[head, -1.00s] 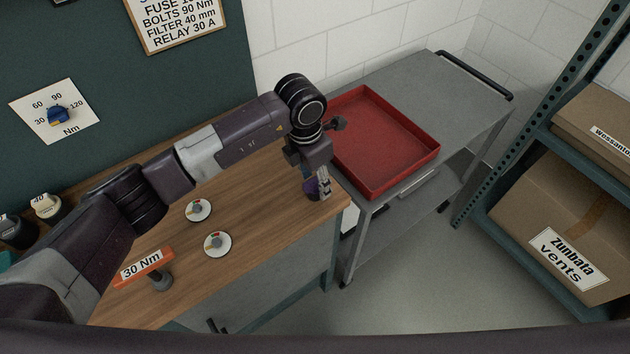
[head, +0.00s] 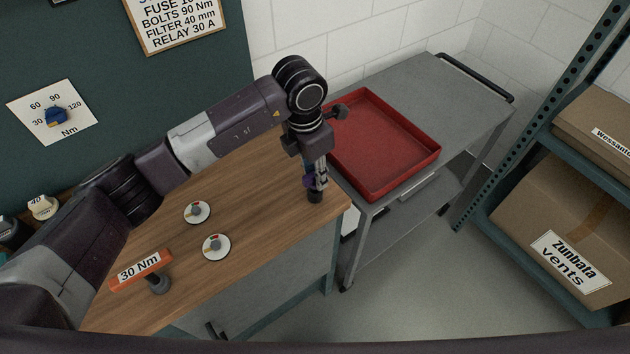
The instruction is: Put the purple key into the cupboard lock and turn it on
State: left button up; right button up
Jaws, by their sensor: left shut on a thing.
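My left gripper (head: 319,176) points down over the right end of the wooden workbench. It is shut on the purple key (head: 309,181), which is mostly hidden by the fingers. Only a small purple patch shows beside them. A short dark round piece (head: 315,197) is directly under the gripper at the bench top. I cannot tell whether it is the cupboard lock, or whether the key is in it. My right gripper is not in view.
The workbench (head: 255,185) holds two white round dials (head: 197,212) (head: 216,247) and an orange-handled "30 Nm" tool (head: 140,269). A red tray (head: 385,190) sits on a grey cart (head: 410,80) close to the right. Shelving with boxes (head: 570,250) stands farther right.

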pick_arm(q)
notch_tip(320, 180, up, 17)
jog(key=b, duration=0.4)
jog(key=shift+f, duration=0.1)
